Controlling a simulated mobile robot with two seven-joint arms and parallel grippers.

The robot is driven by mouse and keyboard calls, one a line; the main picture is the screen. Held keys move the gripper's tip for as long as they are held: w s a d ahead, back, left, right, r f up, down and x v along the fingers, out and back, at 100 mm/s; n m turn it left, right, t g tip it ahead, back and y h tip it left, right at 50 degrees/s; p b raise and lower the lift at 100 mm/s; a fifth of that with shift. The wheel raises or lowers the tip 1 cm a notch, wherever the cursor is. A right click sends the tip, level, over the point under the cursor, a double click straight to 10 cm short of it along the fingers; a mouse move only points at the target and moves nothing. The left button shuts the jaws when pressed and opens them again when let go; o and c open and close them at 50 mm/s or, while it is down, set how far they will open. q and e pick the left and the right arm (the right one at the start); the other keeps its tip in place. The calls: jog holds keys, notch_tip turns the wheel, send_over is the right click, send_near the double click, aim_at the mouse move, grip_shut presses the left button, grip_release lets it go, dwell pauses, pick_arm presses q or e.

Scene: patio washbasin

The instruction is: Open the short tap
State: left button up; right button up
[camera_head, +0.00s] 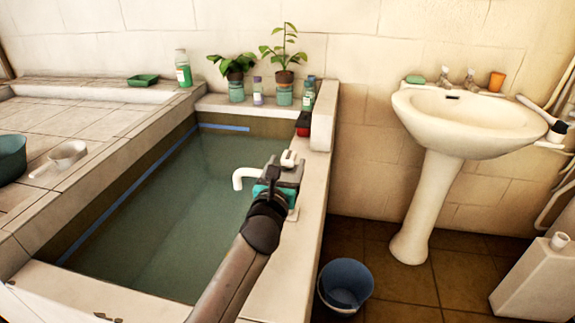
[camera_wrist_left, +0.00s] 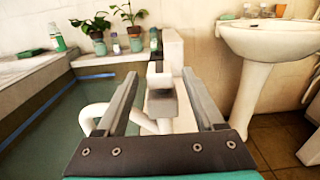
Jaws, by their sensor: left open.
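A short white tap stands on the right-hand ledge of the water basin. Its curved spout (camera_head: 240,178) reaches left over the water. The spout also shows in the left wrist view (camera_wrist_left: 92,116). Its blocky handle (camera_wrist_left: 160,88) lies between my left gripper's fingers in that view, with gaps visible on both sides. In the head view the handle top (camera_head: 289,157) shows just past the fingertips. My left gripper (camera_head: 285,172) is open at the tap and hides much of its body. My right gripper is not in view.
The water basin (camera_head: 170,220) is left of my arm. A white pedestal sink (camera_head: 465,125) with two small taps (camera_head: 447,76) stands at the right. A blue bucket (camera_head: 346,282) is on the floor. Potted plants (camera_head: 284,76) and bottles line the back ledge.

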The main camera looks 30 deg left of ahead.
pick_arm(q)
jog(key=shift+x, duration=0.8)
jog(key=shift+c, duration=0.3)
grip_shut()
